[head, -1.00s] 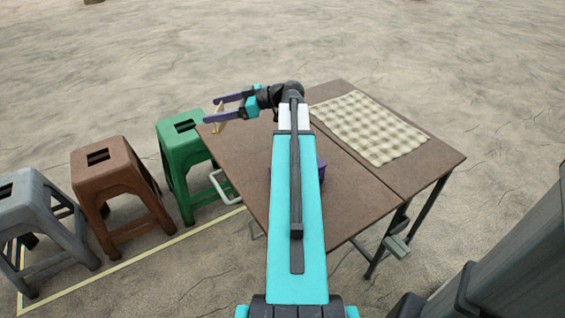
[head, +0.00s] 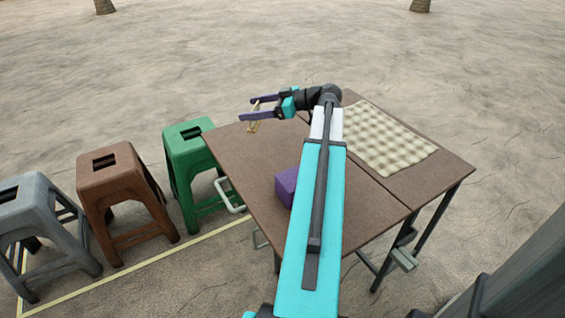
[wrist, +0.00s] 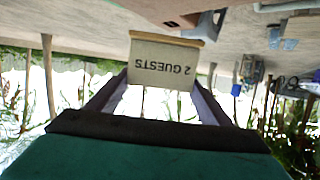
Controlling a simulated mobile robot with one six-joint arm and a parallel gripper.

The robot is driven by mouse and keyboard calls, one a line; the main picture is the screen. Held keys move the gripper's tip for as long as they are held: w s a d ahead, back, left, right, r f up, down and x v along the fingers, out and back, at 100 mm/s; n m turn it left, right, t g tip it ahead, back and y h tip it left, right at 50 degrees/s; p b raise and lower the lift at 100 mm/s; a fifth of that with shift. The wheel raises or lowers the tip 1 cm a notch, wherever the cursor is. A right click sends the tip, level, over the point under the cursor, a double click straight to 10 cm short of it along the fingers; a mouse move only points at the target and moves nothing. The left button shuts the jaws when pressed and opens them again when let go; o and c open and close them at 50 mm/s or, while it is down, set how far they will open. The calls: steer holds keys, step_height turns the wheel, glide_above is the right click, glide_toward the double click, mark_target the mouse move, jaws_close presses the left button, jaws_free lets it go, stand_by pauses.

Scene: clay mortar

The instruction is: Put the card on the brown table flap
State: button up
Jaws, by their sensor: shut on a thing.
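The card (wrist: 165,65) is a small tan tent shape with "2 GUESTS" printed on it, reading upside down in the wrist view. My gripper (head: 247,108) is shut on it, with one purple finger on each side. In the head view the card (head: 254,118) shows small and tan between the fingers, above the far left part of the brown table. The table has two brown panels with a seam between them: a left panel (head: 245,160) and a right panel (head: 425,175). I cannot tell how high the card is above the top.
A purple box (head: 286,186) stands on the left panel, partly behind my arm. A checkered cloth (head: 380,140) covers much of the right panel. Green (head: 187,135), brown (head: 110,165) and grey (head: 30,195) stools stand at the left. The left panel's far left is bare.

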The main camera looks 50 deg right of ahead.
mark_target(257, 123)
steer(key=shift+f+b, duration=0.3)
steer(key=shift+f, duration=2.8)
steer(key=shift+f, duration=1.9)
steer(key=shift+f+b, duration=0.15)
steer(key=shift+b, duration=0.15)
steer(key=o, duration=1)
steer(key=shift+r, duration=0.25)
steer(key=v, duration=1.2)
steer(key=shift+p, duration=0.4)
